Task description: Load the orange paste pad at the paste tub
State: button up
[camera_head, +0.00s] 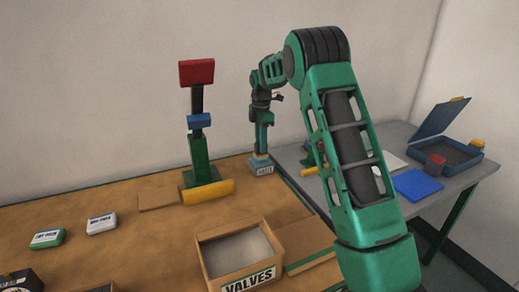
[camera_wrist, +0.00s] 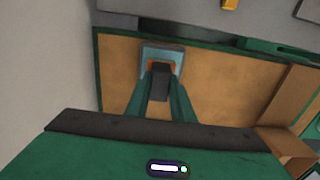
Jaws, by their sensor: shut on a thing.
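The paste tub (camera_head: 262,169) is a small light box with a label at the back right of the brown table. In the wrist view the tub (camera_wrist: 147,51) shows a blue-grey rim with orange inside. My gripper (camera_head: 262,150) points straight down over the tub. In the wrist view its fingers (camera_wrist: 161,92) are shut on a dark block, seemingly the handle of the orange paste pad (camera_wrist: 161,75). The block's lower end is at the tub's opening, with orange around it. I cannot tell whether that orange is the pad or the paste, or whether they touch.
A green post with a red top (camera_head: 196,73) stands left of my gripper, with a yellow cylinder (camera_head: 209,193) at its foot. An open VALVES box (camera_head: 212,269) is in front. A grey side table (camera_head: 462,182) holds a blue open case (camera_head: 438,152).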

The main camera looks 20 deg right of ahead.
jog(key=shift+r, duration=2.6)
jog(key=shift+s+a+f+m, duration=0.25)
jog(key=shift+s+a+m, duration=0.05)
jog(key=shift+a+m, duration=0.2)
jog(key=s+a+f+m, duration=0.5)
jog(key=s+a+m, duration=0.3)
jog(key=m, duration=0.5)
jog(key=shift+s+f+m, duration=0.3)
jog(key=shift+s, duration=0.6)
